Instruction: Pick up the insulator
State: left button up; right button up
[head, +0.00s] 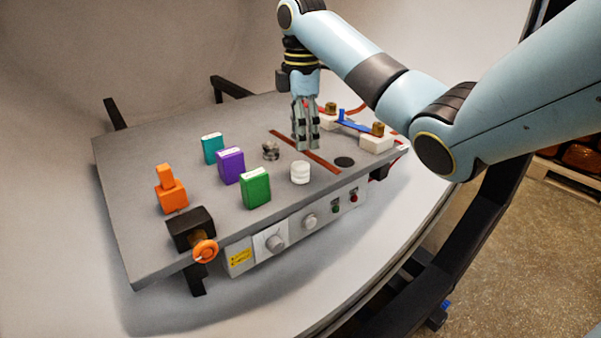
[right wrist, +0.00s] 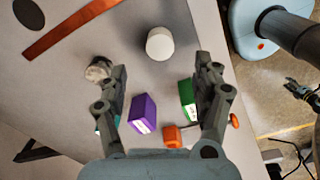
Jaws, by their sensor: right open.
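The insulator (head: 300,173), a short white ribbed cylinder, stands upright on the grey table near its front edge. In the right wrist view it shows as a white round top (right wrist: 160,43) ahead of the fingertips, roughly midway between them sideways. My right gripper (head: 306,147) points down above the table, just behind the insulator. In the right wrist view its two fingers (right wrist: 160,66) are spread apart with nothing held between them. A dark gripper-like shape (right wrist: 302,92), probably my left gripper, shows small at the right edge of the right wrist view; its jaws are unclear.
Green (head: 256,190), purple (head: 230,166) and teal (head: 212,148) boxes stand left of the insulator. A grey metal piece (head: 270,151) is close by. A copper strip (head: 322,160) and black disc (head: 344,162) lie flat. An orange part (head: 170,190) and a vise (head: 190,228) are farther left.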

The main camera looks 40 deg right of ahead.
aim_at(301, 165)
notch_tip(301, 165, down, 9)
jog(key=shift+w+f, duration=0.1)
jog(key=shift+f, duration=0.05)
jog(key=c, duration=1.3)
